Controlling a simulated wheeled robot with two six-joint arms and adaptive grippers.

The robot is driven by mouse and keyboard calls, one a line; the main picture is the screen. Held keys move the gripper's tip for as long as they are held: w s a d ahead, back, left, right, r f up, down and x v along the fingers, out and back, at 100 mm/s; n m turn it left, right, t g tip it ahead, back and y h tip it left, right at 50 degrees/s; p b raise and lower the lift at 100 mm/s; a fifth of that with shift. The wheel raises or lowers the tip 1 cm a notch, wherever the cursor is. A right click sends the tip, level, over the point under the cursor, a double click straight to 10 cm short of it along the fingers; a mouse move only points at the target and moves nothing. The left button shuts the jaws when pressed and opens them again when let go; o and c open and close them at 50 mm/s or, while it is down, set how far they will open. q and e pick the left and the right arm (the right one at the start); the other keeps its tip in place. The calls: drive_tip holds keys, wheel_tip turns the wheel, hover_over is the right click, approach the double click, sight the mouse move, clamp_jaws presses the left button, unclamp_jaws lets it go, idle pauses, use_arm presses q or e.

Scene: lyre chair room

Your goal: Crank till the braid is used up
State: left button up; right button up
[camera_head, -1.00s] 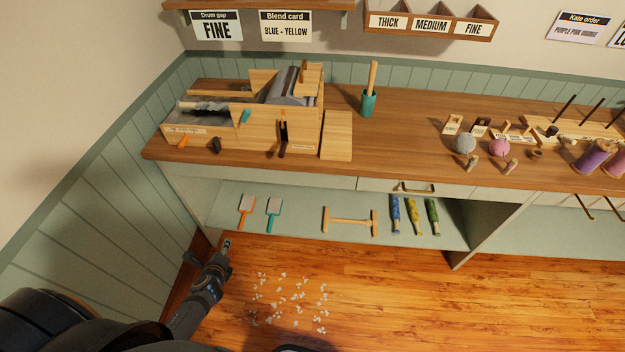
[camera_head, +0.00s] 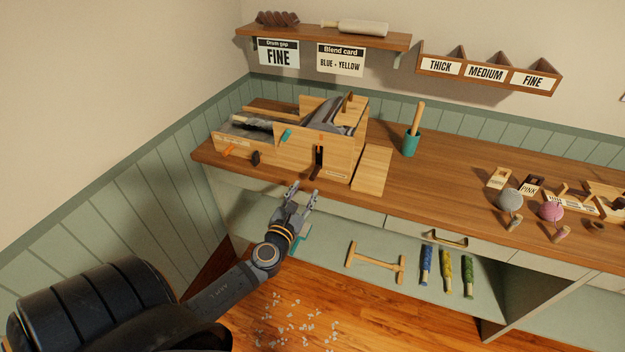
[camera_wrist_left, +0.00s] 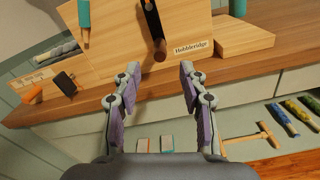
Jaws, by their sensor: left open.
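The wooden carding machine (camera_head: 295,150) stands on the left end of the bench, with a grey drum (camera_head: 331,115) on top. A dark crank handle (camera_head: 316,173) hangs at the slot in its front; it also shows in the left wrist view (camera_wrist_left: 159,48). A dark grey, fluffy length, perhaps the braid (camera_head: 252,122), lies in the feed tray at the machine's left. My left gripper (camera_head: 304,189) is open and empty, just in front of and below the crank, apart from it. In the left wrist view the crank lies beyond and between the fingertips (camera_wrist_left: 160,72). My right gripper is out of view.
A teal cup (camera_head: 411,143) stands right of the machine. The lower shelf holds a wooden tool (camera_head: 376,262) and several wrapped rolls.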

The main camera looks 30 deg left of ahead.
sight(311, 178)
use_arm(q)
drive_tip(key=shift+x, duration=4.45)
clamp_jaws()
